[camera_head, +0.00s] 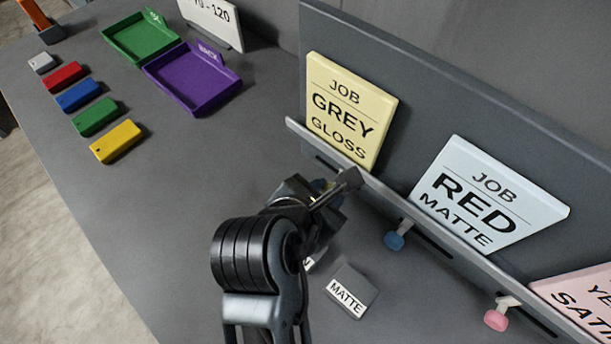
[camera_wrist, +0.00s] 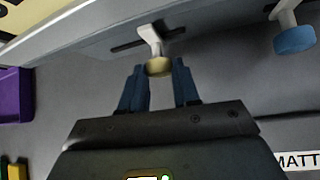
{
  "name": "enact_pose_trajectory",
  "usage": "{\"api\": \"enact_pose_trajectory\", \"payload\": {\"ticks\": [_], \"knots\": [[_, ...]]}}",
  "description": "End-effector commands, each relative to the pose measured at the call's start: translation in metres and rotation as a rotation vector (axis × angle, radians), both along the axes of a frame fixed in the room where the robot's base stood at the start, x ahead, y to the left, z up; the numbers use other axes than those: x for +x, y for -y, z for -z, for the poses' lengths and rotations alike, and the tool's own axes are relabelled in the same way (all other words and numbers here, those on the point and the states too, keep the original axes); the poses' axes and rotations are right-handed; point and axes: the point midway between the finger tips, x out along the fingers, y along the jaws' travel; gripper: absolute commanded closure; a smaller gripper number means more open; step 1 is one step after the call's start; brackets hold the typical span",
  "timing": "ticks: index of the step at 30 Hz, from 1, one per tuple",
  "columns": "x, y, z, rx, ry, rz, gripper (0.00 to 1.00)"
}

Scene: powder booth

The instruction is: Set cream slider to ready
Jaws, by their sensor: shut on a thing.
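The cream slider (camera_wrist: 159,67) has a round cream knob on a pale stem. The stem comes out of a dark slot in the grey rail (camera_wrist: 85,45), with slot showing on both sides of it. My gripper (camera_wrist: 159,80) is shut on the knob, one blue-grey finger on each side. In the head view my gripper (camera_head: 327,193) is at the rail below the cream "JOB GREY GLOSS" card (camera_head: 350,112), and it hides most of the slider. No ready mark on the slot is readable.
A blue slider (camera_head: 394,241) and a pink slider (camera_head: 495,319) stick out along the rail to the right. A "MATTE" block (camera_head: 350,290) lies close beside my arm. Green (camera_head: 140,38) and purple (camera_head: 192,78) trays and several coloured blocks lie at the left.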

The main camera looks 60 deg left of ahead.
Motion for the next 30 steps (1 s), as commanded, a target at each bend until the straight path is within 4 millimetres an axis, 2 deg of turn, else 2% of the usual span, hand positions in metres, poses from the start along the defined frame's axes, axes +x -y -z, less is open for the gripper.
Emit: {"api": "enact_pose_trajectory", "payload": {"ticks": [1, 4, 14, 15, 23, 30], "knots": [[0.004, 0.011, 0.001, 0.000, 0.000, 0.007, 1.00], [0.007, 0.021, 0.000, 0.000, -0.001, 0.005, 1.00], [0.009, 0.026, 0.000, -0.003, 0.001, 0.006, 1.00], [0.009, 0.026, 0.000, -0.003, 0.001, 0.006, 0.67], [0.008, 0.025, 0.000, -0.002, 0.001, 0.005, 0.43], [0.007, 0.025, -0.001, -0.001, 0.001, 0.002, 0.43]]}}
